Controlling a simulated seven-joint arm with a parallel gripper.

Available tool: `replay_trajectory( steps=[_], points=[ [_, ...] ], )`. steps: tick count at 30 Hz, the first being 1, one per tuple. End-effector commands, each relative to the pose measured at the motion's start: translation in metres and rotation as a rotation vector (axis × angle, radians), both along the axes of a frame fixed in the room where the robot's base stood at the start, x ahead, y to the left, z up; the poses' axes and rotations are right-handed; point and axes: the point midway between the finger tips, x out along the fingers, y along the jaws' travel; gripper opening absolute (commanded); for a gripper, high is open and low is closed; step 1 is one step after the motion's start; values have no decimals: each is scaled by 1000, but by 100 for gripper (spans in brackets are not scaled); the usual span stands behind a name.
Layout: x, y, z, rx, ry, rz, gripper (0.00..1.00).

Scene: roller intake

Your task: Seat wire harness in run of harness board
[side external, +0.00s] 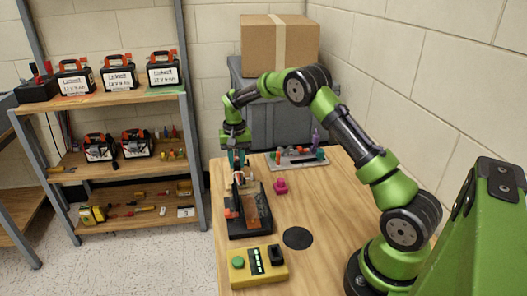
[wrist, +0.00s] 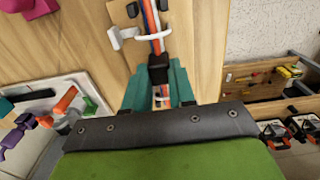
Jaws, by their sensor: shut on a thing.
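The wire harness (wrist: 152,22) is a bundle of orange, blue and white wires with a black sleeve or connector (wrist: 158,68). A white tie or clip (wrist: 155,39) crosses the wires. My gripper (wrist: 158,88) has teal fingers on both sides of the black part and is shut on it. In the side external view my gripper (side external: 237,160) points down at the far left of the table, just behind a dark frame (side external: 250,230) with a brown inside. Which part is the harness board's run is not clear, and the harness is mostly hidden there.
A pale tray (side external: 300,163) with coloured parts lies at the back of the table. A magenta piece (side external: 281,187) stands right of the dark frame. A yellow button box (side external: 258,266) and a black disc (side external: 297,238) lie in front. The table's right side is clear.

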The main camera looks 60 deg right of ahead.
Motion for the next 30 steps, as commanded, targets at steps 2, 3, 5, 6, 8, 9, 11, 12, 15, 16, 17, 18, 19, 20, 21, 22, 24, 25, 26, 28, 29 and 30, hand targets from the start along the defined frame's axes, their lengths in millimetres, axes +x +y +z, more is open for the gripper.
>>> replay_trajectory(
  steps=[2, 3, 5, 6, 8, 9, 11, 12, 15, 16, 17, 18, 19, 20, 21, 22, 24, 25, 26, 28, 29, 30],
  points=[
    [0, 0, -2, 0, 0, 0, 0],
    [0, 0, -3, 0, 0, 0, 0],
    [0, 0, -4, 1, 1, 0, 26],
    [0, 0, -4, 0, 0, 0, 32],
    [0, 0, -4, 0, 0, 0, 33],
    [0, 0, -4, 0, 0, 0, 33],
    [0, 0, -4, 0, 0, 0, 33],
    [0, 0, -4, 0, 0, 0, 33],
    [0, 0, -3, 0, 0, 0, 33],
    [0, 0, -3, 0, 0, 0, 33],
    [0, 0, -2, 0, 0, 0, 33],
    [0, 0, -1, 0, 0, 0, 33],
    [0, 0, 0, -1, -1, 0, 33],
    [0, 0, 1, -1, -1, 0, 33],
    [0, 0, 4, 0, 0, -1, 33],
    [0, 0, 5, 0, 0, -1, 33],
    [0, 0, 10, 0, -1, -1, 33],
    [0, 0, 12, 0, -1, 0, 33],
    [0, 0, 14, 0, -1, 0, 33],
    [0, 0, 18, -1, -1, 0, 33],
    [0, 0, 20, -1, -1, 0, 33],
    [0, 0, 22, -1, -1, 0, 33]
  ],
)
